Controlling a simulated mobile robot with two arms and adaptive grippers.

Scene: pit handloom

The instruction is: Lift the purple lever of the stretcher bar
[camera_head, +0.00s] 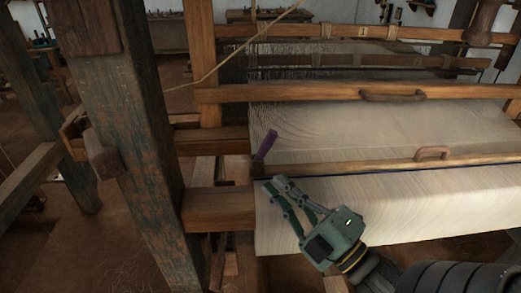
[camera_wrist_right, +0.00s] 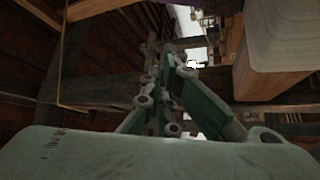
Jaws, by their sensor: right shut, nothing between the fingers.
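The purple lever (camera_head: 266,145) stands tilted up at the left edge of the cloth, at the left end of the wooden stretcher bar (camera_head: 350,168). My right gripper (camera_head: 274,183) is shut and empty. In the head view its fingertips appear just below the lever's foot, at the cloth's left edge; I cannot tell whether they touch anything. In the right wrist view the green fingers (camera_wrist_right: 163,55) are together, and I cannot make out the lever there. My left gripper is not in view.
Pale woven cloth (camera_head: 330,215) stretches across the loom to the right. A thick worn post (camera_head: 125,160) and short wooden beams (camera_head: 218,208) stand left of the gripper. A beater bar with a handle (camera_head: 392,97) crosses behind. Open floor (camera_head: 60,255) shows at lower left.

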